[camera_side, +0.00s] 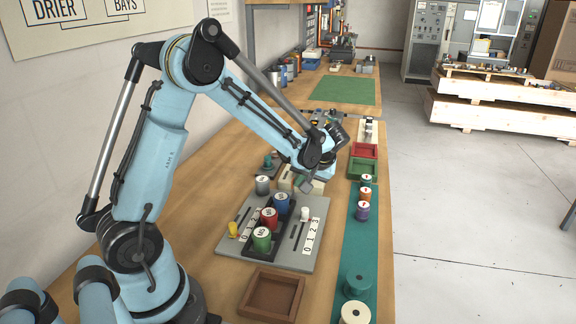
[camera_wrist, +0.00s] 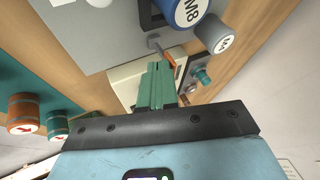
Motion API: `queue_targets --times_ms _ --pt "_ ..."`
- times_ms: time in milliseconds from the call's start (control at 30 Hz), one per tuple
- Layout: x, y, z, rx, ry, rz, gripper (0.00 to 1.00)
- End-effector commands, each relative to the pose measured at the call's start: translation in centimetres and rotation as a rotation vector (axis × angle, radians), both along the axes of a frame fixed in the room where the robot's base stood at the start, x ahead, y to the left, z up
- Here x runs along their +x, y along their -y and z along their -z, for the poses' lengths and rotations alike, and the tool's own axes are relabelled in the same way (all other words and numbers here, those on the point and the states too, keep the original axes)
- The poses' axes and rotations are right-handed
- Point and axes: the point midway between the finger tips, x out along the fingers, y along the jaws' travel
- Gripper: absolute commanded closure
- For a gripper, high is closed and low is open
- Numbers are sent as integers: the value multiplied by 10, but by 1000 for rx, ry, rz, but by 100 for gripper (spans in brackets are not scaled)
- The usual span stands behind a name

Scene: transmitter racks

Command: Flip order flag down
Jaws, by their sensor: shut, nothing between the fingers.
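A cream box (camera_side: 290,178) stands behind the grey plate, and in the wrist view it (camera_wrist: 128,85) lies around my fingers. My gripper (camera_side: 308,186) is over the box, with green fingers (camera_wrist: 157,68) shut and empty. The fingertips are close to the strip; I cannot tell whether they touch it. In the side view my gripper hides the flag.
The grey plate (camera_side: 235,243) holds blue, red, green and grey labelled cylinders, including a blue one (camera_side: 282,203). Red and green trays (camera_side: 363,151) lie behind. A brown tray (camera_side: 252,306) is in front.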

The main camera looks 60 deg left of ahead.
Motion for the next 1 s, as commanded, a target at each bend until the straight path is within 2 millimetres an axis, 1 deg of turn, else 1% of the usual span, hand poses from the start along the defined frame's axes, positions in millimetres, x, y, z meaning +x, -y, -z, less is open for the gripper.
queue_targets --times_ms 267,467,733,1000 --pt "-3 -4 -2 -39 40 -2 100" --pt "-9 -9 -4 -114 116 -4 100" --pt "-22 -22 -5 -285 290 -8 100" --pt "-33 -34 -2 -461 470 -8 100"
